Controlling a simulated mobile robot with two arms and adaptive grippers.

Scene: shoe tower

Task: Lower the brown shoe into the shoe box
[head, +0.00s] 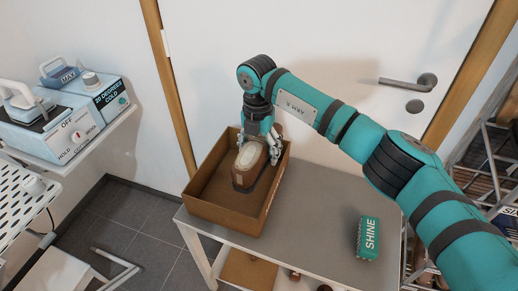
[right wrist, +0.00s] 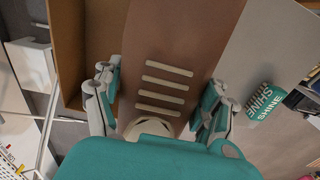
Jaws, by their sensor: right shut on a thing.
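The brown shoe (head: 247,178) has a pale opening and is over or inside the open brown shoe box (head: 200,210), towards its right side. I cannot tell whether its sole touches the bottom. My right gripper (head: 259,146) is shut on the shoe at its far end, from above. In the right wrist view the shoe (right wrist: 185,45) fills the middle, with pale laces between the two fingers of my gripper (right wrist: 160,100). The box (right wrist: 69,50) shows at its left. My left gripper is not in view.
The box stands on the left of a grey table (head: 310,220). A door (head: 330,45) is behind. A metal rack (head: 490,160) stands at the right and a shelf with devices (head: 60,115) at the left.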

